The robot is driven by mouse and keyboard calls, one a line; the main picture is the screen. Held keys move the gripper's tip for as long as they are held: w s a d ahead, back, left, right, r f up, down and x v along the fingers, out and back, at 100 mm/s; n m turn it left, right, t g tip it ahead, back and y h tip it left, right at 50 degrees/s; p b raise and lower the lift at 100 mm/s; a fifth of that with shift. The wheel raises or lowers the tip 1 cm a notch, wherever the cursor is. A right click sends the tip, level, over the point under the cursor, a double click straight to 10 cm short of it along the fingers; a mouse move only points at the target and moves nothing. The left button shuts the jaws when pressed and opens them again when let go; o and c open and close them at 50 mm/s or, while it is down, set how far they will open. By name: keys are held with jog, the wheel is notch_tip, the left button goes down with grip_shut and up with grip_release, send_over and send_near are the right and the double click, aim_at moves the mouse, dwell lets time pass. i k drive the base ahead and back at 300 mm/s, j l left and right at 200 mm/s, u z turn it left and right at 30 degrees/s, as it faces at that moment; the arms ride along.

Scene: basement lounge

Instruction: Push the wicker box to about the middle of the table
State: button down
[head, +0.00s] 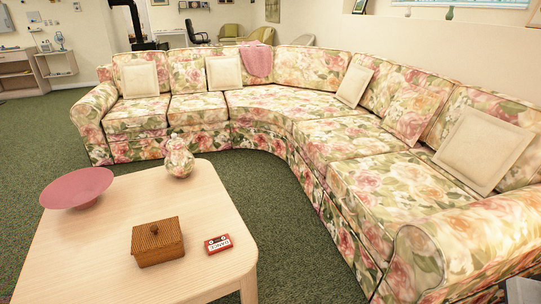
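The wicker box (157,243) is a small brown box with a lid and a little knob on top. It sits upright on the light wooden table (100,240), toward the table's right side in the head view. A red cassette (218,244) lies on the table just right of the box, with a small gap between them. My gripper does not show in the head view.
A pink bowl (76,188) stands at the table's left edge. A floral round vase (178,158) stands near the far edge. The tabletop between bowl, vase and box is clear. A floral corner sofa (270,104) curves behind and right of the table, with green carpet (296,245) between.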

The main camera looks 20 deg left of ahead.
aim_at(176, 251)
jog(key=u, duration=1.85)
jog(key=i+j+z, duration=0.2)
jog(key=j, duration=0.35)
jog(key=i+j+z, duration=0.1)
jog(key=j+z, duration=0.15)
jog(key=j, duration=0.3)
jog(key=j+z, duration=0.2)
jog(key=j, duration=0.35)
jog(key=i, duration=0.05)
